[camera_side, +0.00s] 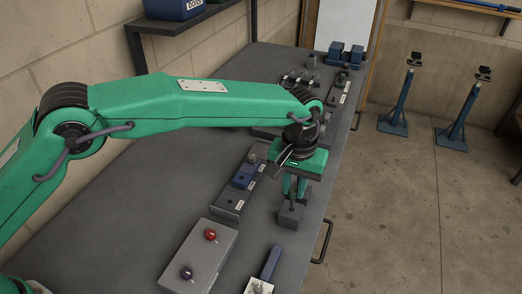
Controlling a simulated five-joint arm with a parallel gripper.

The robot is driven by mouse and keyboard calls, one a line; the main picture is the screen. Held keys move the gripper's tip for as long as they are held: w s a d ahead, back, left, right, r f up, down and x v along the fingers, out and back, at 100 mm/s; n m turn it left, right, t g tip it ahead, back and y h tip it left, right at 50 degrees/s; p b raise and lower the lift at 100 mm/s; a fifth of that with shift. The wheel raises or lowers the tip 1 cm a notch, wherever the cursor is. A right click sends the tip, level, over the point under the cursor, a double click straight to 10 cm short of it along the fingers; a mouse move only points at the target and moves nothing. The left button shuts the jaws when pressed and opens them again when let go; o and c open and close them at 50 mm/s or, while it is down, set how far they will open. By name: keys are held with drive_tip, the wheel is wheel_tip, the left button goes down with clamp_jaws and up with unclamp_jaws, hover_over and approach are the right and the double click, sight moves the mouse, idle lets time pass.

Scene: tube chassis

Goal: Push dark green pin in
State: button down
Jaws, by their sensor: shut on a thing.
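My gripper (294,192) points down near the bench's right edge, with its green fingers shut on the upper part of a grey block (291,216). The fingers cover the held part, and I cannot tell if the block touches the bench. A small dark green part (341,79) shows on a narrow labelled rail (338,97) at the far right of the bench, well beyond my gripper. It is too small to tell whether it is the pin or how deep it sits.
A rail with a blue block (243,177) lies left of my gripper. A grey box with red and dark blue knobs (205,262) stands in front. A blue-handled tool (269,264) lies near the front. Blue blocks (345,54) stand at the far end. The grey bench (150,195) has free room at left.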

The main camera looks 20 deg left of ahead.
drive_tip(key=shift+r, duration=0.3)
drive_tip(key=shift+w+a+r, duration=0.1)
drive_tip(key=shift+w+a, duration=0.15)
drive_tip(key=shift+a, duration=0.2)
drive_tip(key=w+a+r, duration=0.1)
drive_tip(key=w+a, duration=0.1)
drive_tip(key=a, duration=0.5)
drive_tip(key=w+a, duration=0.2)
drive_tip(key=a, duration=0.5)
drive_tip(key=shift+w+a+r, duration=0.2)
drive_tip(key=shift+w+r, duration=0.05)
drive_tip(key=shift+r, duration=0.15)
drive_tip(key=shift+f, duration=0.2)
drive_tip(key=shift+f, duration=1.35)
drive_tip(key=shift+f, duration=2.35)
